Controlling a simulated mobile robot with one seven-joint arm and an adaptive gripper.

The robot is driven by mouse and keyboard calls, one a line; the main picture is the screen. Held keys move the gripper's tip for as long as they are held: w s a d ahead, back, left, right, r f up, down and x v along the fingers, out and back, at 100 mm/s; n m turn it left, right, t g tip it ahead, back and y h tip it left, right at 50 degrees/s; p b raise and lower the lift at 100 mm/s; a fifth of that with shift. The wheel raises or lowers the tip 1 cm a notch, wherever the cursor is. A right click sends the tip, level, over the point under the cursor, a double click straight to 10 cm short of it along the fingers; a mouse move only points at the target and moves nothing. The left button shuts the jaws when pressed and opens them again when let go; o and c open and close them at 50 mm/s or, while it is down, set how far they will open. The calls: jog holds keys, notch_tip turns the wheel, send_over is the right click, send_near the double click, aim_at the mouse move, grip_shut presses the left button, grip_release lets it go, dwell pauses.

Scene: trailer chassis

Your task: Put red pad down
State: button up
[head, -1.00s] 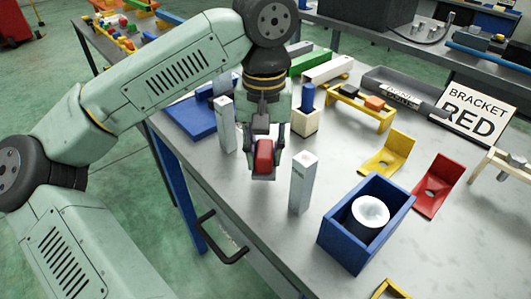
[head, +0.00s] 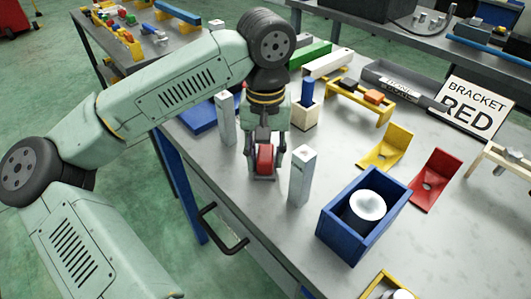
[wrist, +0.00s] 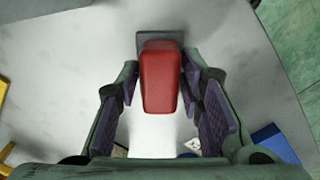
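The red pad (head: 265,157) is a small red block on a grey backing. It is between the two fingers of my gripper (head: 265,165), low over the workbench, between two light grey posts. In the wrist view the red pad (wrist: 161,78) lies between the fingertips of my gripper (wrist: 161,85), which appear to touch both of its sides. A dark grey plate edge shows behind the pad there. I cannot tell whether the pad's underside touches the bench.
Grey posts stand left (head: 225,118) and right (head: 302,176) of the pad. A blue box (head: 343,236) with a white cylinder is at the front right. Yellow (head: 392,147) and red (head: 436,180) brackets and a "BRACKET RED" sign (head: 470,108) are farther right. Clear bench lies before the brackets.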

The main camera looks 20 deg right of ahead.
aim_at(266, 152)
jog(key=shift+o, duration=1)
jog(key=shift+r, duration=0.25)
notch_tip(266, 152, up, 12)
jog(key=shift+b, duration=0.4)
